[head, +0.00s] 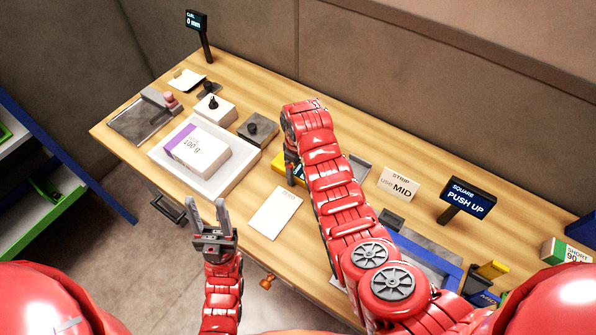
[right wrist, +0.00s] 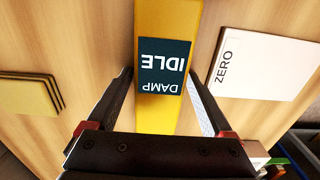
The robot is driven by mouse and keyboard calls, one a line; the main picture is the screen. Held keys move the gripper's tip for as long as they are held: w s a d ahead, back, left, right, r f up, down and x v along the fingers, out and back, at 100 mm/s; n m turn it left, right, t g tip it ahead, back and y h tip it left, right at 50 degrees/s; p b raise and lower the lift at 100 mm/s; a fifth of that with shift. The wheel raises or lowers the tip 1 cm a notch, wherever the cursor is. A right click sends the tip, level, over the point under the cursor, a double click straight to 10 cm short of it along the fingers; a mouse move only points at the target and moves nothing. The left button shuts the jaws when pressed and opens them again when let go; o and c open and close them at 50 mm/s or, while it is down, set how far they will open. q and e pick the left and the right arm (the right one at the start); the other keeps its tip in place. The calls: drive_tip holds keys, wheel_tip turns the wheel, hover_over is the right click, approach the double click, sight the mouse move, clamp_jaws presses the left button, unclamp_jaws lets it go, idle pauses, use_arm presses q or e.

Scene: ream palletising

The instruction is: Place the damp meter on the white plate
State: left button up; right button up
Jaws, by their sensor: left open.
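The damp meter is a yellow bar with a dark screen reading DAMP IDLE (right wrist: 165,68); in the head view its yellow end (head: 279,161) shows beside my right gripper, the rest hidden by my arm. My right gripper (head: 291,172) points down over it. In the right wrist view its two fingers (right wrist: 163,85) stand apart on either side of the meter, with a gap visible. The white plate, marked ZERO (right wrist: 262,62), lies flat beside the meter; it also shows in the head view (head: 275,212). My left gripper (head: 208,212) is open and empty near the table's front edge.
A white tray (head: 160,152) holds a white 100 g ream (head: 205,155). A STRIP MID card (head: 399,184) and a PUSH UP sign (head: 467,201) stand to the right. Thin yellow sheets (right wrist: 28,93) lie left in the wrist view.

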clamp_jaws()
drive_tip(key=shift+r, duration=0.1)
